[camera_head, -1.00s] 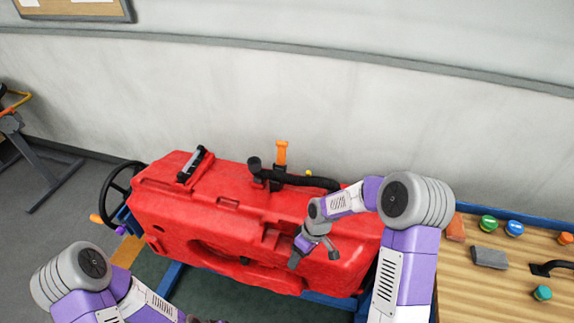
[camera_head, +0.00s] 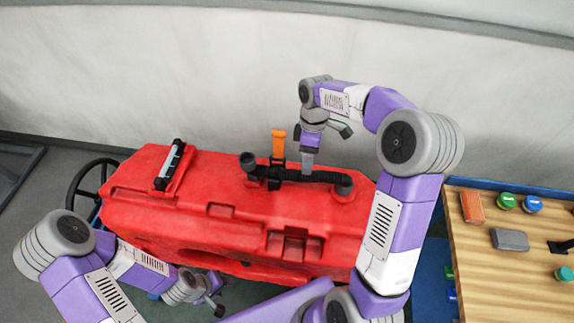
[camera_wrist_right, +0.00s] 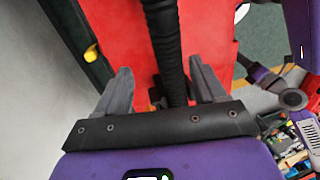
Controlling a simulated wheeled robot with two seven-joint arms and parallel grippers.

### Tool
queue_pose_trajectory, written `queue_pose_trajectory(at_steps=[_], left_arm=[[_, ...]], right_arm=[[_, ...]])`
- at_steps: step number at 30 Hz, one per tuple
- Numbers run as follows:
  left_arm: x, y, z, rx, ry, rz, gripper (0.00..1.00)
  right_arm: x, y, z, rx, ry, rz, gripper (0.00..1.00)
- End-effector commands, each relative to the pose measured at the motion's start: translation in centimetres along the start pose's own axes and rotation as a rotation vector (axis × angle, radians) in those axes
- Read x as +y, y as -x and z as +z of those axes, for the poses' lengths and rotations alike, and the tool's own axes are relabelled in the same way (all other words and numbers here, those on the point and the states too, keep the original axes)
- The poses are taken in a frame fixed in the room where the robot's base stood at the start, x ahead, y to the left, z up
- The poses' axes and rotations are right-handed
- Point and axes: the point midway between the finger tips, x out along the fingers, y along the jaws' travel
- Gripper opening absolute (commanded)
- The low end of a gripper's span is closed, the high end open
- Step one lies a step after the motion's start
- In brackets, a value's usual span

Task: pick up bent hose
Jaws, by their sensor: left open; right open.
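The bent hose (camera_head: 318,177) is a black ribbed tube lying along the top of the red tank (camera_head: 150,205). Its left end turns up beside an orange-handled part, and its right end rests near the tank's right side. My right gripper (camera_head: 327,148) is open just above the hose's middle. In the right wrist view, the hose (camera_wrist_right: 166,40) runs between the two spread fingers of this gripper (camera_wrist_right: 163,85); I cannot tell if they touch it. My left gripper (camera_head: 217,296) is open and empty, low in front of the tank.
An orange handle (camera_head: 279,142) stands upright close by the hose. A black-and-white bar (camera_head: 169,165) lies on the tank's left. A wooden table (camera_head: 500,275) with coloured caps and blocks is at the right. The grey wall is close behind the tank.

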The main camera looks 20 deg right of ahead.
Motion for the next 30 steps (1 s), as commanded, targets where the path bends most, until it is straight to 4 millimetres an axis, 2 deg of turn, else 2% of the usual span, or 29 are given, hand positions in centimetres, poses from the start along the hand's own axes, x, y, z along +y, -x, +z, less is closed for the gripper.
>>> queue_pose_trajectory(at_steps=[2, 11, 21, 30], left_arm=[[-0.3, -0.8, 0.1, -0.002, 0.0, 0.0, 0.48], [-0.5, -1.2, 0.0, -0.001, 0.0, 0.0, 0.48], [-0.7, -1.8, 0.0, -0.001, 0.0, 0.0, 0.48], [-0.7, -1.8, 0.0, -0.001, 0.0, 0.0, 0.48]], right_arm=[[0.2, -0.7, 0.1, 0.001, -0.001, 0.002, 0.7], [0.1, -3.3, 0.1, 0.0, -0.002, -0.001, 0.7], [0.0, -7.9, 0.2, 0.0, -0.002, -0.001, 0.7], [0.0, -8.4, 0.2, 0.001, -0.002, 0.001, 0.7]])
